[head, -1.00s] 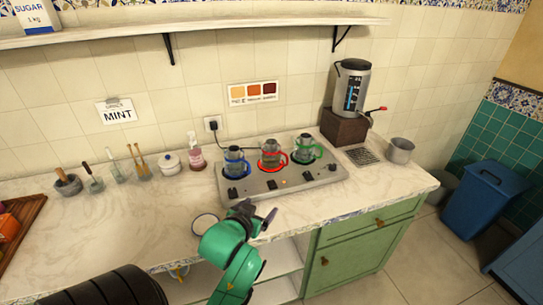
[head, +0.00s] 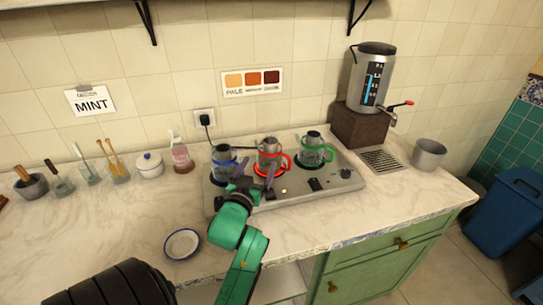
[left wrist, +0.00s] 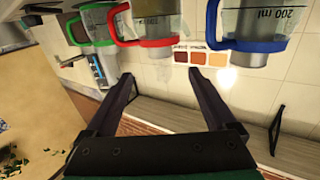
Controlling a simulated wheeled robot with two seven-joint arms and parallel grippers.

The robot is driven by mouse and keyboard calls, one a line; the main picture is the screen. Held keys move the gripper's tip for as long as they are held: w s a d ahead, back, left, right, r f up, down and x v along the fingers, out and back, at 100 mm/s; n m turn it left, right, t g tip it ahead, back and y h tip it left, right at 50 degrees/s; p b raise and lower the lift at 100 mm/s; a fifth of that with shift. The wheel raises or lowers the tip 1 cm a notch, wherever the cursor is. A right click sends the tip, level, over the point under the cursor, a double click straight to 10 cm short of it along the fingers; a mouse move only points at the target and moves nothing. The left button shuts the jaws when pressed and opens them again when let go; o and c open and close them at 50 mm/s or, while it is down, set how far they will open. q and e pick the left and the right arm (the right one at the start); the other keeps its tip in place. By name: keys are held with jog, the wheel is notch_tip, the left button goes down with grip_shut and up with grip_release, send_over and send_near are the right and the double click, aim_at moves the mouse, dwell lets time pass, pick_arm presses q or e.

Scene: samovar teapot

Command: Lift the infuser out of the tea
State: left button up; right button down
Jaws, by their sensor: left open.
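Three glass pots stand in a row on the grey burner plate (head: 335,188): a blue-banded pot (head: 223,160), a red-banded pot (head: 269,157) and a green-banded pot (head: 313,148). In the left wrist view they appear upside down: blue (left wrist: 252,18), red (left wrist: 150,20) and green (left wrist: 92,25). Each has a grey top; I cannot tell which part is the infuser. My left gripper (head: 256,176) is open and empty, in front of the blue and red pots. Its spread fingers (left wrist: 160,78) show nothing between them in the left wrist view. My right gripper is not in view.
A white saucer (head: 182,244) lies on the counter at front left. A samovar (head: 371,78) on a brown block and a grey metal pot (head: 429,153) stand right. A pink bottle (head: 180,155), a sugar bowl (head: 149,166) and tool jars (head: 90,176) line the back left.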

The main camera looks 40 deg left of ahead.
aim_at(269, 146)
pick_arm(q)
jog(key=p+x, duration=0.2)
jog(key=x, duration=0.9)
jog(key=shift+r, duration=0.15)
jog(key=shift+w+a, duration=0.15)
jog(key=shift+w, duration=0.15)
jog(key=shift+s, duration=0.1)
jog(key=c, duration=1)
grip_shut()
